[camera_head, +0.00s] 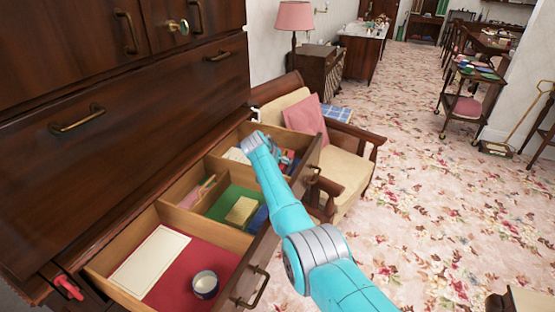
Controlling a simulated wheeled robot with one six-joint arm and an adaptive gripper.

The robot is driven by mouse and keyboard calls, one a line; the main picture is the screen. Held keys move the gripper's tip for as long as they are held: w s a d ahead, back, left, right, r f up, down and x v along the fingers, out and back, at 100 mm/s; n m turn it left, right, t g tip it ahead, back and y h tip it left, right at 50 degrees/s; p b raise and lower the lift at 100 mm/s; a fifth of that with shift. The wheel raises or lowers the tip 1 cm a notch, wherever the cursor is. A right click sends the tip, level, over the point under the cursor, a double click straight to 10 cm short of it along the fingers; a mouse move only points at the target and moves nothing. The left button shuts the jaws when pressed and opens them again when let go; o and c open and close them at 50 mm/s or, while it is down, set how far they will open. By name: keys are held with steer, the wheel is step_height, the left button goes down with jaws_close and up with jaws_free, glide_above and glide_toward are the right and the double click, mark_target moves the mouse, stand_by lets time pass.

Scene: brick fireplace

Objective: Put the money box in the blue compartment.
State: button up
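An open wooden drawer (247,278) is split into compartments. The near one has a red lining (178,290), the middle one a green lining (222,203). The far one shows bits of blue and red (289,160) beside my arm, but its lining is mostly hidden. I cannot pick out the money box for certain. A yellowish block (241,211) sits in the green compartment, with something blue (259,217) beside it. A small round tin (205,284) stands in the red compartment. My turquoise arm reaches over the far part of the drawer; its gripper fingers do not show.
A cream sheet (150,260) lies in the red compartment. A tall dark cabinet (120,150) rises behind the drawer. A wooden armchair (345,165) with a pink cushion stands close beyond the drawer's far end. The flowered carpet (430,230) at right is open.

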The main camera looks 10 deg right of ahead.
steer(key=shift+f, duration=0.2)
steer(key=o, duration=1.2)
steer(key=shift+c, duration=0.2)
steer(key=shift+r, duration=0.7)
steer(key=v, duration=1.1)
steer(key=shift+s+a+r, duration=0.15)
steer(key=shift+s+a, duration=0.1)
steer(key=shift+s, duration=0.1)
